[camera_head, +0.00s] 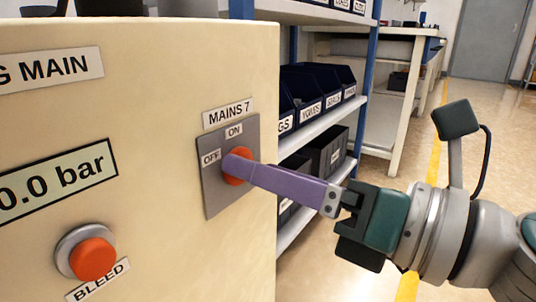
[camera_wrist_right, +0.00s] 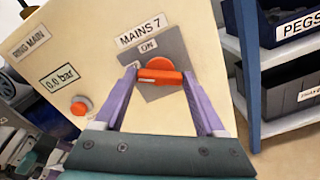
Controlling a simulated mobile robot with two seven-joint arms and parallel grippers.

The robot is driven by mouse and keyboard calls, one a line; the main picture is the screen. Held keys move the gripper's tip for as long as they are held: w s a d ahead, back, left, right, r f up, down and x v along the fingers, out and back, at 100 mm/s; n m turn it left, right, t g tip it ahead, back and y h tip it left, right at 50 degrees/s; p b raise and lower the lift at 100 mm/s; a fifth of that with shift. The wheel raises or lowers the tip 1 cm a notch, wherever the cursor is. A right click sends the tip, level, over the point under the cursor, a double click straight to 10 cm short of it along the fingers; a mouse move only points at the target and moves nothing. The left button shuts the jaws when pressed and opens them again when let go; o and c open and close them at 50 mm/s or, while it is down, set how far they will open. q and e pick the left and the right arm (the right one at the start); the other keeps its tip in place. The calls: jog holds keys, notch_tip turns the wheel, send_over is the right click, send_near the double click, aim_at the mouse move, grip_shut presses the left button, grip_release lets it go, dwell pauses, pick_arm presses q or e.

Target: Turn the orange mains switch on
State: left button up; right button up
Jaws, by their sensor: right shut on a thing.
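The orange mains switch (camera_head: 238,166) is a rotary knob on a grey plate (camera_head: 213,193) labelled MAINS 7. ON stands above the knob and OFF to its left. My right gripper (camera_head: 240,165) reaches in from the right with purple fingers at the knob, partly hiding it in the head view. In the right wrist view the fingers of the right gripper (camera_wrist_right: 160,76) are on both sides of the knob's orange bar (camera_wrist_right: 160,77), shut on it. The bar lies roughly crosswise between them, its left end towards OFF, which the left finger partly hides. My left gripper is not in view.
The cream cabinet (camera_head: 150,110) also carries an orange BLEED button (camera_head: 92,259) and a 0.0 bar display (camera_head: 58,182). Shelves with dark labelled bins (camera_head: 310,110) stand right behind the cabinet. Open floor (camera_head: 490,110) lies to the right.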

jog(key=shift+f+m+p, duration=0.1)
jog(key=shift+m+p, duration=2.85)
jog(key=shift+m, duration=2.95)
jog(key=o, duration=1.3)
jog(key=shift+d, duration=0.15)
